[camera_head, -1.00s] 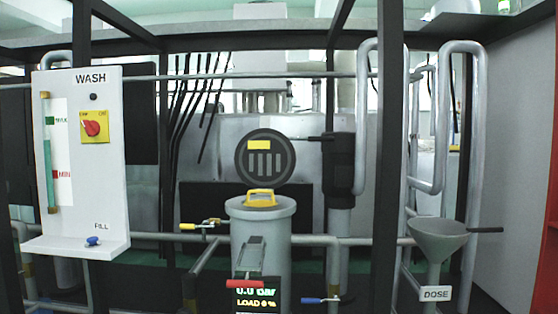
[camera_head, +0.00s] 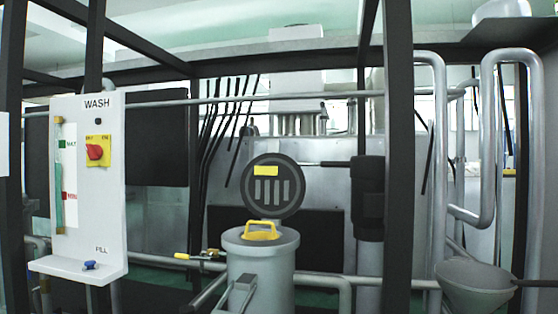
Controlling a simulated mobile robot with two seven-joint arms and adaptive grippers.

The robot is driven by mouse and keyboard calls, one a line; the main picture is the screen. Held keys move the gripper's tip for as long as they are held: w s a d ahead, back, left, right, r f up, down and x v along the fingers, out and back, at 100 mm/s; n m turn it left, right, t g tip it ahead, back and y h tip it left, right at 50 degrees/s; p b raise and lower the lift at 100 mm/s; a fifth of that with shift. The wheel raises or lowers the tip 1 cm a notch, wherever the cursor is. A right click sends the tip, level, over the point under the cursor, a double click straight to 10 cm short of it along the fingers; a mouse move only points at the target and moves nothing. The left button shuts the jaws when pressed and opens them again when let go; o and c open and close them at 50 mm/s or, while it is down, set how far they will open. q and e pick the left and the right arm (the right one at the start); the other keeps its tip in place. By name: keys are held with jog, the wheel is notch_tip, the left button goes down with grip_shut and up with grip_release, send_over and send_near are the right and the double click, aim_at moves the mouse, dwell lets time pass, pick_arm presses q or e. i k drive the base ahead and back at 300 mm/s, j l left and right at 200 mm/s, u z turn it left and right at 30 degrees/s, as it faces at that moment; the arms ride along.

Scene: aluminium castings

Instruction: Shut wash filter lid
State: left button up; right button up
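The wash filter is a grey upright cylinder (camera_head: 262,280) at the lower centre of the head view. A yellow handle (camera_head: 261,231) sits at its top. A round dark disc (camera_head: 272,200) with a yellow label and several pale slots stands upright just behind and above the cylinder's top. It looks like the raised lid, but the join behind the rim is mostly hidden. A grey clamp-like bracket (camera_head: 240,292) is on the cylinder's front left, cut by the lower edge. Neither of my grippers is in view.
A white WASH panel (camera_head: 105,200) with a red-and-yellow switch stands at left. A yellow-handled valve (camera_head: 195,256) is on the pipe left of the cylinder. A dark upright post (camera_head: 398,150) stands right of it. A grey funnel (camera_head: 475,285) is at lower right.

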aim_at(273, 184)
jog(key=i+l+u, duration=0.25)
jog(key=l, duration=0.3)
jog(key=l+u, duration=0.2)
jog(key=l, duration=0.35)
jog(key=i+l+u, duration=0.15)
jog(key=u, duration=0.2)
jog(key=l, duration=0.1)
